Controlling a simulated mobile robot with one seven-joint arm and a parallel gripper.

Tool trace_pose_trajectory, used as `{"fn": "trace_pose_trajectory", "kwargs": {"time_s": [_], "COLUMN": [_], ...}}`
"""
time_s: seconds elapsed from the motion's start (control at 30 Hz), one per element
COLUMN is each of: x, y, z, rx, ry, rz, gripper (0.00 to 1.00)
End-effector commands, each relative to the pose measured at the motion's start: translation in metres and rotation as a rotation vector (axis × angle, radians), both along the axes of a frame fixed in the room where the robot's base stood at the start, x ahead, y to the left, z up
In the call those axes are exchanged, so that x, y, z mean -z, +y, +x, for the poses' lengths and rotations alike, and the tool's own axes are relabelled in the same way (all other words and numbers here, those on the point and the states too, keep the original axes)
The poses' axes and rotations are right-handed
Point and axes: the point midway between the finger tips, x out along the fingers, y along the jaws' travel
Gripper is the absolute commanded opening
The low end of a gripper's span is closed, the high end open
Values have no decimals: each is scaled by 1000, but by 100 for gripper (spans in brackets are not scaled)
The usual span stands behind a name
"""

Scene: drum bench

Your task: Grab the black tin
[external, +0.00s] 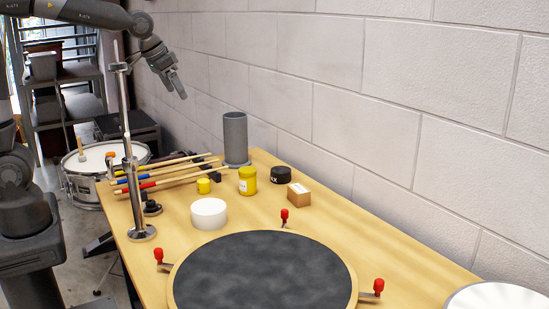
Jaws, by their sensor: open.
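The black tin (281,175) is a short round dark tin with pale lettering on its side. It stands on the wooden bench between a yellow jar and a small cardboard box, fairly near the block wall. My gripper (178,92) is open and empty. It hangs in the air well above the bench at the upper left, pointing down, far from the tin and to its left in the picture.
A yellow jar (247,181) and a cardboard box (299,194) flank the tin closely. A grey cylinder (235,139), drumsticks (170,178), a white roll (208,213) and a metal stand (131,150) lie leftward. A dark round pad (262,275) fills the front.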

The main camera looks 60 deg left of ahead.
Motion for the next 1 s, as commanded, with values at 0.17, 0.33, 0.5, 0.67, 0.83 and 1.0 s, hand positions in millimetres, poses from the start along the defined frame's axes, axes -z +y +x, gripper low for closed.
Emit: {"fn": "trace_pose_trajectory", "kwargs": {"time_s": [0.17, 0.33, 0.5, 0.67, 0.83, 1.0], "x": [22, 51, 91, 135, 182, 211], "y": [-12, -25, -38, -50, -62, -69], "z": [66, 125, 179, 226, 263, 283], "rx": [-5, -12, -20, -29, -37, -44], "ry": [15, 25, 34, 42, 49, 52], "rz": [0, -3, -8, -14, -21, -26], "gripper": [89, 89, 89, 89, 89, 89]}}
